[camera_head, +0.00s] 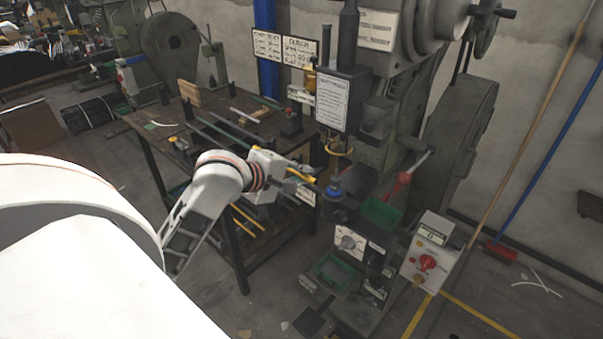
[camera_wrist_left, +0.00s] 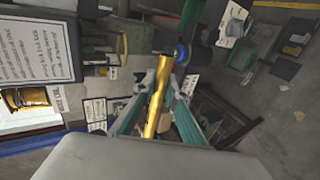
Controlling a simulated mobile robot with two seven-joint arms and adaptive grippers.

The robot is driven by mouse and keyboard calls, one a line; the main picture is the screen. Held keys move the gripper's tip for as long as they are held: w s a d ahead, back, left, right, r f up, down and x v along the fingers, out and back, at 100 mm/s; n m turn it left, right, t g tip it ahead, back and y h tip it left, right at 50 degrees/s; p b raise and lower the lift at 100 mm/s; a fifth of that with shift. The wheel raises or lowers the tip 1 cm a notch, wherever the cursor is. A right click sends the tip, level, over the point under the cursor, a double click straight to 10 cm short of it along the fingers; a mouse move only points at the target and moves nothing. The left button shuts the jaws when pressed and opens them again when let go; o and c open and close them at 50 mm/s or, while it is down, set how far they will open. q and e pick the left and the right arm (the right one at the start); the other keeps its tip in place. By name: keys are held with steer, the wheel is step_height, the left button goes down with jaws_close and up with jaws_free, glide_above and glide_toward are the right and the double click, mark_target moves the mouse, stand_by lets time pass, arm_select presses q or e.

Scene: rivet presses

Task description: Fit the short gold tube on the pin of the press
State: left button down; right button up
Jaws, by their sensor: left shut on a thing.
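My left gripper (camera_head: 298,172) is shut on the short gold tube (camera_head: 302,178). In the left wrist view, the gold tube (camera_wrist_left: 156,105) sticks out beyond the fingertips of the gripper (camera_wrist_left: 160,92). The press (camera_head: 368,150) stands just right of the gripper in the head view. A small blue round part (camera_head: 334,188) sits low on its front, close to the tube's far end but apart from it. The blue part also shows in the left wrist view (camera_wrist_left: 182,52), just beyond the tube. I cannot make out the pin itself clearly. My right gripper is not in view.
A dark workbench (camera_head: 150,130) with bars and tools stands behind and left of the gripper. A sign panel (camera_head: 334,100) hangs on the press above the gripper.

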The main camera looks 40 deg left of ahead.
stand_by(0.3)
arm_select(q)
steer(key=w+d+f, duration=0.1)
steer(key=w+d, duration=0.8)
steer(key=w, duration=0.3)
steer(key=shift+w, duration=0.15)
stand_by(0.7)
stand_by(1.6)
steer(key=shift+f, duration=1.95)
steer(key=c, duration=2)
jaws_free()
